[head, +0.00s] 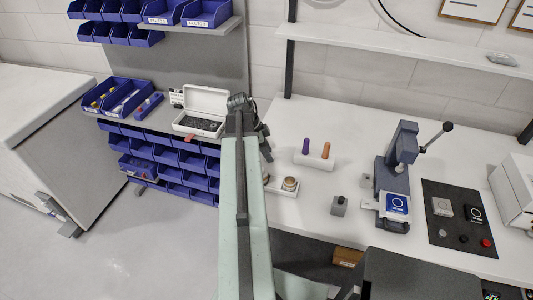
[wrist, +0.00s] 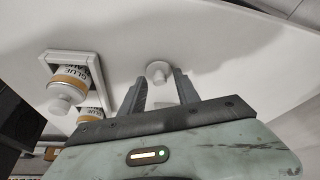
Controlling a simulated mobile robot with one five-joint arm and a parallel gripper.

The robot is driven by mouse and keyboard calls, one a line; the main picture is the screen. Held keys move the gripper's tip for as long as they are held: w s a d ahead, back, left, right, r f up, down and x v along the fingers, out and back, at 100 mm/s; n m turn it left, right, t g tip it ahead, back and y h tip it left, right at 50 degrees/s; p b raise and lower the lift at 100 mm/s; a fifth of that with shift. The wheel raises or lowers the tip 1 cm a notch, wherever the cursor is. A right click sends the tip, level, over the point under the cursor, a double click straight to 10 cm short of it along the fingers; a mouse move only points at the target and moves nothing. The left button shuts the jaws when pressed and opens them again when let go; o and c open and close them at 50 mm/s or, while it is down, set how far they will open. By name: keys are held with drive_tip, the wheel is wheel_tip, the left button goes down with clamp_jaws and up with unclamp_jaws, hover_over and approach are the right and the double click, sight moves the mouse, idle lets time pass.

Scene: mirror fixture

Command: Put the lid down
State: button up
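The lid (wrist: 158,70) is a small round white piece with a narrower part below it. In the wrist view it sits between the tips of my gripper (wrist: 160,80), and both fingers flank it closely. The gripper looks shut on it. A pale surface lies behind the lid; I cannot tell how far apart they are. In the head view my arm hides most of the gripper (head: 264,142), and the lid does not show. A glue bottle (wrist: 75,78) with an orange and white label is in a white holder at the left of the wrist view.
On the white bench (head: 330,112) stand a holder with purple and orange pieces (head: 315,160), a small grey block (head: 339,206) and a lever press (head: 393,175). A dark mat (head: 460,215) lies right. An open white case (head: 203,108) and blue bins (head: 140,165) are left.

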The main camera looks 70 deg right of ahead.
drive_tip(key=shift+r, duration=0.1)
drive_tip(key=shift+r+p, duration=0.3)
drive_tip(key=shift+p, duration=0.1)
drive_tip(key=p+v, duration=1)
drive_tip(key=v, duration=0.1)
drive_tip(key=shift+w+r+p, duration=0.2)
drive_tip(key=shift+p, duration=0.1)
drive_tip(key=w+a+f+n+t, duration=0.1)
drive_tip(key=w+a+n+t, duration=0.1)
drive_tip(key=w+a+n, duration=1.85)
drive_tip(key=a, duration=0.9)
drive_tip(key=w+a+n+t+y, duration=0.1)
drive_tip(key=w+a+n, duration=0.4)
drive_tip(key=a, duration=0.8)
drive_tip(key=w+a+n+t+y, duration=0.1)
drive_tip(key=w+a+n, duration=0.4)
drive_tip(key=a, duration=0.8)
drive_tip(key=shift+f, duration=0.45)
